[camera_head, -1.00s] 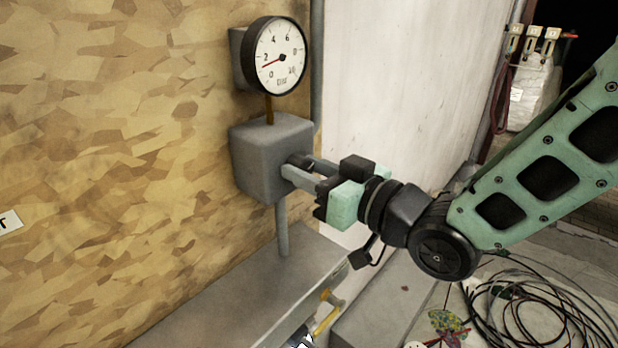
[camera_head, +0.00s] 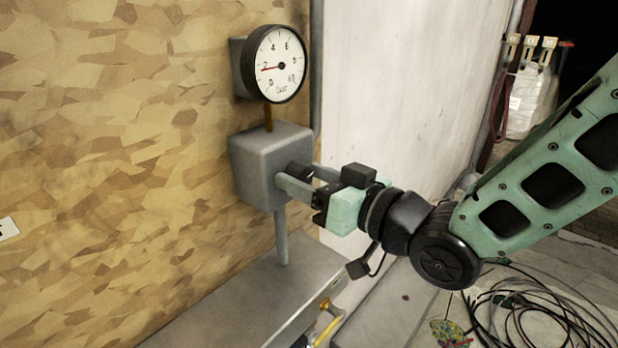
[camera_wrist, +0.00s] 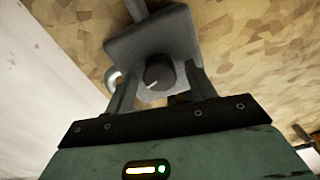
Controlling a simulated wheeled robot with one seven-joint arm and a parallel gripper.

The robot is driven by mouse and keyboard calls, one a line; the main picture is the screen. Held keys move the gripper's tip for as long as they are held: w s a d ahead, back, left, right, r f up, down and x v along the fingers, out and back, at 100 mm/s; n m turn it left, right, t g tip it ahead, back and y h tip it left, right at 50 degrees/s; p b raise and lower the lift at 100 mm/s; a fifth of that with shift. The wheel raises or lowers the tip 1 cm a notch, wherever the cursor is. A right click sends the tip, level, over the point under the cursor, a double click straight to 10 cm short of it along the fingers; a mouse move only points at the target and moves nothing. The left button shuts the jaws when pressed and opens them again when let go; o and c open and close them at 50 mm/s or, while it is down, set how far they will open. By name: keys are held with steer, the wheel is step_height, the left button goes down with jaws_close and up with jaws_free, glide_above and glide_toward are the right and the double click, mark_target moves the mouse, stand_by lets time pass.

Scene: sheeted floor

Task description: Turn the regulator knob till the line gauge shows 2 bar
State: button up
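The line gauge (camera_head: 285,52) is a round white dial in a black rim, upper middle of the head view. Its red needle points left, at or very slightly below the 2 mark. Below it is the grey regulator box (camera_head: 262,152). The dark regulator knob (camera_wrist: 158,70) shows in the wrist view, with a white line pointing down and slightly left. My gripper (camera_head: 302,180) is at the box front, its fingers either side of the knob. The wrist view shows a gap between each finger and the knob, so my gripper (camera_wrist: 160,72) looks open. In the head view the fingers partly hide the knob.
A grey ledge (camera_head: 245,295) runs under the box, with a yellow-handled valve (camera_head: 326,325) at its front. A pipe (camera_head: 281,235) joins box and ledge. Black cables (camera_head: 545,310) lie coiled on the floor at right. A white panel (camera_head: 400,80) stands behind my gripper.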

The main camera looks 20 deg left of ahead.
steer(key=b+v, duration=0.7)
steer(key=v, duration=0.5)
steer(key=shift+d+f, duration=0.2)
steer(key=shift+f, duration=0.1)
steer(key=shift+r+b+v, duration=0.15)
steer(key=shift+b+v, duration=1.15)
steer(key=shift+b, duration=0.4)
steer(key=shift+r+b+v, duration=0.15)
steer(key=shift+b+v, duration=1.15)
steer(key=shift+b, duration=0.4)
